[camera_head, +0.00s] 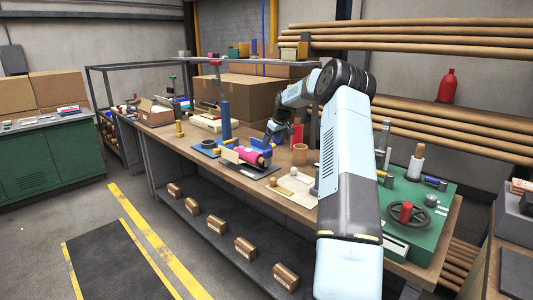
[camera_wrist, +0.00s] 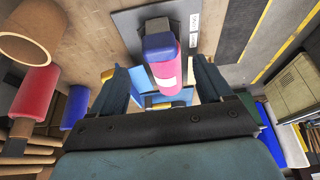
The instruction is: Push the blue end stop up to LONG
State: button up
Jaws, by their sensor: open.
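A pink felt roll (camera_head: 250,156) lies on a dark base plate on the bench; it also shows in the wrist view (camera_wrist: 166,70). A blue block (camera_wrist: 158,46), which looks like the end stop, sits against the roll's end in the wrist view. The dark plate (camera_wrist: 125,22) has small white labels (camera_wrist: 193,32) beside the roll; I cannot read them. My gripper (camera_wrist: 160,80) is open, its two blue fingers apart on either side of the roll and block in that view. In the head view my gripper (camera_head: 270,136) is above the bench behind the roll. Contact cannot be told.
A blue post (camera_head: 225,120) stands left of the roll. A red cylinder (camera_head: 297,133) and a tan tube (camera_head: 299,154) stand to its right. Cardboard boxes (camera_head: 240,97) are behind. A green mat (camera_head: 430,200) with a handwheel (camera_head: 408,214) lies at the right.

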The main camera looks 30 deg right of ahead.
aim_at(268, 150)
jog(key=x, duration=0.7)
jog(key=shift+r, duration=0.1)
